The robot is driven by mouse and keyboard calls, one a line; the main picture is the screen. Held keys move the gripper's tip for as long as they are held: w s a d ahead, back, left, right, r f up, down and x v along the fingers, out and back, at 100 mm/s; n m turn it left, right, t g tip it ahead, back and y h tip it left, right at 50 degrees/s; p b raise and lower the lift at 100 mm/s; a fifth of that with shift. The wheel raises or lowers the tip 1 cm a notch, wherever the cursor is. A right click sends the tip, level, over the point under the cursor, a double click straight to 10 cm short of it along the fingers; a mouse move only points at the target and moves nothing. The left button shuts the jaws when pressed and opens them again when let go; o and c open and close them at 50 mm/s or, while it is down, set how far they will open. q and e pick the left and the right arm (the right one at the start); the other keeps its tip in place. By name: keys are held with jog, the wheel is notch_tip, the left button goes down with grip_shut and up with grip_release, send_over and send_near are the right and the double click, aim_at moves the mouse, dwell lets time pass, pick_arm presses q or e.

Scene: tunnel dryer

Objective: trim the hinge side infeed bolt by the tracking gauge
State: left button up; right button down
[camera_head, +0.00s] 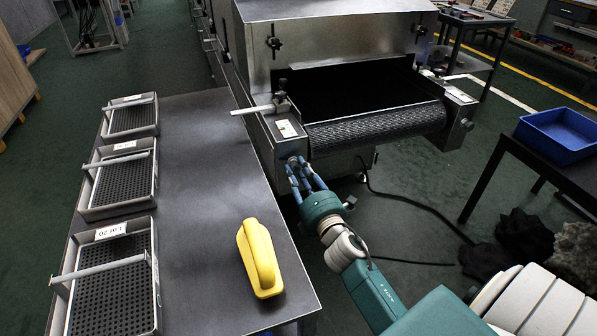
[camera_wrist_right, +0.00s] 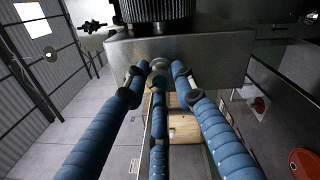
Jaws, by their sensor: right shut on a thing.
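The dryer's infeed has a dark mesh belt roller (camera_head: 375,128) between two metal end blocks. My right gripper (camera_head: 295,164) is at the front face of the left end block (camera_head: 289,132), which carries a small white-green label. In the right wrist view its blue fingers close around a round metal bolt head (camera_wrist_right: 160,65) on the block (camera_wrist_right: 215,52). The gripper is shut on this bolt; the fingertips partly hide it. Another bolt (camera_head: 467,124) shows on the right end block (camera_head: 459,97). I cannot tell the tracking gauge's reading. My left gripper is not in view.
A dark table (camera_head: 195,200) left of the dryer holds several perforated trays (camera_head: 108,232) and a yellow handled object (camera_head: 260,262). A pale lever (camera_head: 253,109) sticks out left of the end block. A blue bin (camera_head: 556,137) stands right. A black cable (camera_head: 415,205) crosses the floor.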

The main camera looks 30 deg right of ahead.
dwell(0.5)
jog(key=c, duration=1.4)
grip_release()
jog(key=shift+s+f, duration=0.1)
jog(key=shift+s, duration=0.25)
jog(key=v, duration=1.1)
jog(key=shift+s, duration=0.15)
jog(key=shift+a, duration=0.1)
